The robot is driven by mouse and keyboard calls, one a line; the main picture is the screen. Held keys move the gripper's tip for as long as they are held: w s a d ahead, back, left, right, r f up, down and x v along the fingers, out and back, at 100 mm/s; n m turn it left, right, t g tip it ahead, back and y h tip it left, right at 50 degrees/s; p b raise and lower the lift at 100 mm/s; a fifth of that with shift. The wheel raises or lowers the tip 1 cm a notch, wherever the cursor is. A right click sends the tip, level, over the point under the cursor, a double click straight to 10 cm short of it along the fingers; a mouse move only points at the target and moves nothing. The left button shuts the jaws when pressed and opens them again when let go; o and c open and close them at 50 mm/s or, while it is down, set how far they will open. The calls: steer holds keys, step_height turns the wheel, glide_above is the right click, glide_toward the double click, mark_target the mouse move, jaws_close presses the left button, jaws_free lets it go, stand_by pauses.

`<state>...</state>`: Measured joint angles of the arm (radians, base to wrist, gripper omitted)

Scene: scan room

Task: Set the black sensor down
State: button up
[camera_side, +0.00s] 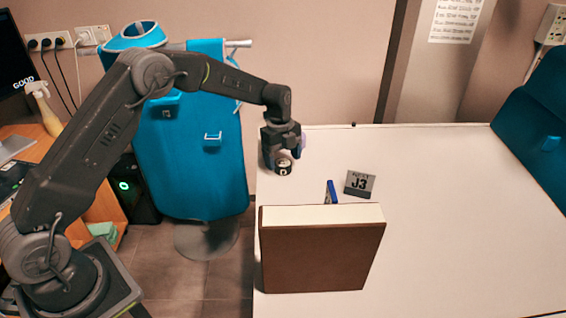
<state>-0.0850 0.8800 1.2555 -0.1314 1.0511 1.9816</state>
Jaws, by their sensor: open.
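The black sensor (283,168) is a small dark round piece with a pale mark, at the left edge of the white table. My gripper (281,157) points down over it from above, with its fingers around or just beside it. The gripper is open. The picture is too small to tell whether a finger touches the sensor, and the fingers hide part of it.
A brown box with a cream top (322,250) stands on the white table (460,220) in front of the gripper. A blue object (331,192) and a grey "J3" sign (359,183) sit behind it.

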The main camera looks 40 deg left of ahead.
mark_target(280, 160)
step_height(280, 160, up, 10)
steer(key=a, duration=0.1)
steer(key=s+d+r+n+t+y, duration=0.1)
steer(key=s+d+r+n+t, duration=0.2)
steer(key=s+r+n, duration=0.85)
steer(key=s+f+n+t, duration=0.1)
steer(key=s+n+t, duration=0.2)
steer(key=s+n, duration=0.6)
steer(key=s, duration=1.4)
steer(key=shift+d, duration=0.4)
